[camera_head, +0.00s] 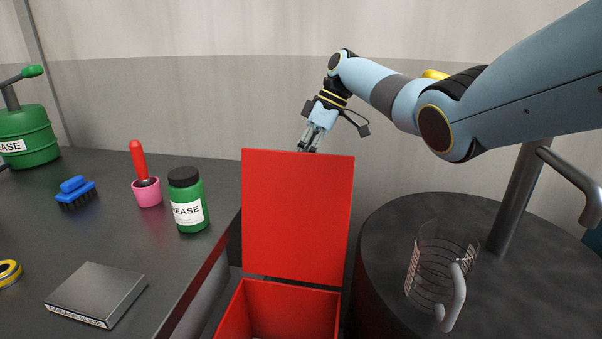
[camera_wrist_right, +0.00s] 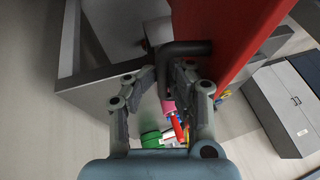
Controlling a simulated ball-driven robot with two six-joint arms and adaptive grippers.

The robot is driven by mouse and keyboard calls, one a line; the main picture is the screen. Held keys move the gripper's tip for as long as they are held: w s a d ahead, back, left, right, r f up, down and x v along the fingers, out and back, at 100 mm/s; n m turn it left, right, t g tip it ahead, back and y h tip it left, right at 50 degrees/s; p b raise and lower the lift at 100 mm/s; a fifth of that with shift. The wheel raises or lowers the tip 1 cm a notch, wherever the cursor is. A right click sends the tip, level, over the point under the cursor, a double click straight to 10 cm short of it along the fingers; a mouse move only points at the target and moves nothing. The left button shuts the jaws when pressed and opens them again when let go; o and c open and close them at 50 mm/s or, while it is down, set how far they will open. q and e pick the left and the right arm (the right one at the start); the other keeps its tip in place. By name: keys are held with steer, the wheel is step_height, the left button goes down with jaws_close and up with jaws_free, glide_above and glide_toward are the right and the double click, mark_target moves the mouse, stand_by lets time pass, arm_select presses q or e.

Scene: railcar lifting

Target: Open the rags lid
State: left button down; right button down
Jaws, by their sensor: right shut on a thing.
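The red lid (camera_head: 297,217) stands about upright at the back of the red bin (camera_head: 288,312), so the bin's opening shows below it. My right gripper (camera_head: 307,146) is at the top edge of the lid, reaching in from behind it. In the right wrist view, the gripper (camera_wrist_right: 163,76) is shut on the dark handle (camera_wrist_right: 184,48) that sticks out from the lid's red face (camera_wrist_right: 235,35). The handle is hidden behind the lid in the head view. My left gripper is not in view.
The dark table (camera_head: 205,255) at left holds a green jar (camera_head: 187,205), pink cup (camera_head: 147,193), blue brush (camera_head: 76,192) and grey box (camera_head: 97,294). A round dark drum top (camera_head: 400,225) with a glass jug (camera_head: 440,268) stands at right.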

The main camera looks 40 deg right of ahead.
steer(key=shift+s+d+f+b, duration=0.2)
steer(key=shift+f+b, duration=0.15)
steer(key=shift+f, duration=0.3)
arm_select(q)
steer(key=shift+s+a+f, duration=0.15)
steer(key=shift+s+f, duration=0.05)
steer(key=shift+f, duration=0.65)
arm_select(e)
steer(key=shift+w+d+r, duration=0.1)
steer(key=shift+d, duration=0.05)
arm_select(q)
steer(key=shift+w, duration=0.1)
arm_select(e)
steer(key=c, duration=1.7)
jaws_free()
steer(key=shift+d, duration=0.1)
steer(key=shift+o, duration=1.3)
steer(key=shift+w+d, duration=0.1)
steer(key=shift+w, duration=0.15)
steer(key=shift+o, duration=0.4)
steer(key=shift+w+d+f, duration=0.15)
steer(key=shift+w+f, duration=0.05)
steer(key=shift+f, duration=0.05)
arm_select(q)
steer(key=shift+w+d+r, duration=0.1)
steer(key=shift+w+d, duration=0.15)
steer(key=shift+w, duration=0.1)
arm_select(e)
steer(key=shift+r, duration=0.15)
